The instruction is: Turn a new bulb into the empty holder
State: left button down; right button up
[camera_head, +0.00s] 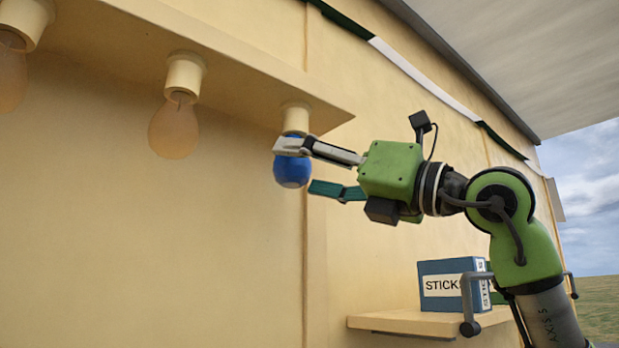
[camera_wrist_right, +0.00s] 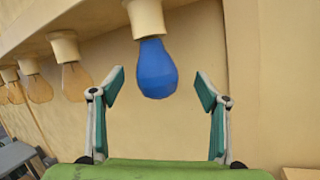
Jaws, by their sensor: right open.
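A blue bulb (camera_head: 292,173) hangs upright below the end holder (camera_head: 295,117) under the ledge. In the right wrist view the blue bulb (camera_wrist_right: 156,70) has its neck up against the mouth of the cream holder (camera_wrist_right: 146,17); how far it sits inside is hidden. My right gripper (camera_head: 307,168) is open beside the bulb, with one finger crossing in front of the bulb's upper part in the head view. In the right wrist view the open fingers of my right gripper (camera_wrist_right: 160,84) stand apart on either side, with gaps to the bulb. My left gripper is not in view.
Clear bulbs (camera_head: 174,128) hang in other holders along the ledge (camera_head: 200,45) to the left. A blue box marked STICKS (camera_head: 440,286) stands on a small shelf (camera_head: 410,322) below my right arm. The wall below the bulbs is clear.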

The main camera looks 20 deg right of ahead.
jog(key=m+t+h, duration=0.1)
jog(key=m+t+h+b, duration=0.1)
jog(key=h, duration=0.1)
jog(key=a+h+b, duration=0.1)
jog(key=shift+s+f+m+t+h, duration=0.1)
jog(key=shift+s+m+t+h, duration=0.2)
jog(key=shift+s+m+t, duration=0.1)
jog(key=m+t+h+b, duration=0.1)
jog(key=m+h, duration=0.1)
jog(key=h, duration=0.2)
jog(key=shift+a, duration=0.2)
jog(key=h, duration=0.1)
jog(key=m+h, duration=0.1)
jog(key=h, duration=0.1)
jog(key=shift+s+a+m+t+b, duration=0.2)
jog(key=shift+m+t+b, duration=0.1)
jog(key=shift+t+b, duration=0.1)
jog(key=m+h, duration=0.1)
jog(key=h, duration=0.2)
jog(key=m+h, duration=0.1)
jog(key=shift+a+r+m, duration=0.2)
jog(key=shift+a+m, duration=0.1)
jog(key=shift+w+d+f, duration=0.1)
jog(key=shift+d, duration=0.2)
jog(key=shift+a, duration=0.2)
jog(key=shift+d+b, duration=0.15)
jog(key=shift+b, duration=0.2)
